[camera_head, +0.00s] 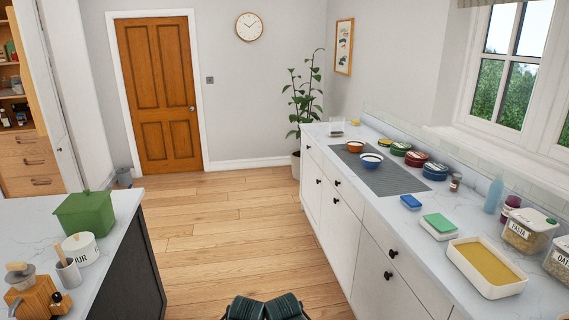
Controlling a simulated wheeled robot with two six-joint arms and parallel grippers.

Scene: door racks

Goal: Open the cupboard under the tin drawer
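A run of white base cupboards with dark round knobs stands under the right counter. Drawer fronts (345,187) sit along its top, with cupboard doors (339,231) below them. All the fronts look closed. No tin drawer can be picked out by label. Round lidded tins in green (400,148), red (416,158) and blue (435,171) stand on the countertop. At the bottom edge are two dark ribbed parts of mine, apparently my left gripper (244,309) and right gripper (285,307). Their fingers cannot be made out. Both are apart from the cupboards.
Clear wooden floor (225,222) lies between the cupboards and the island (120,245) at left. The island holds a green box and a flour tin. The right counter carries bowls, a yellow tray (487,265) and jars. A closed brown door (160,93) stands behind.

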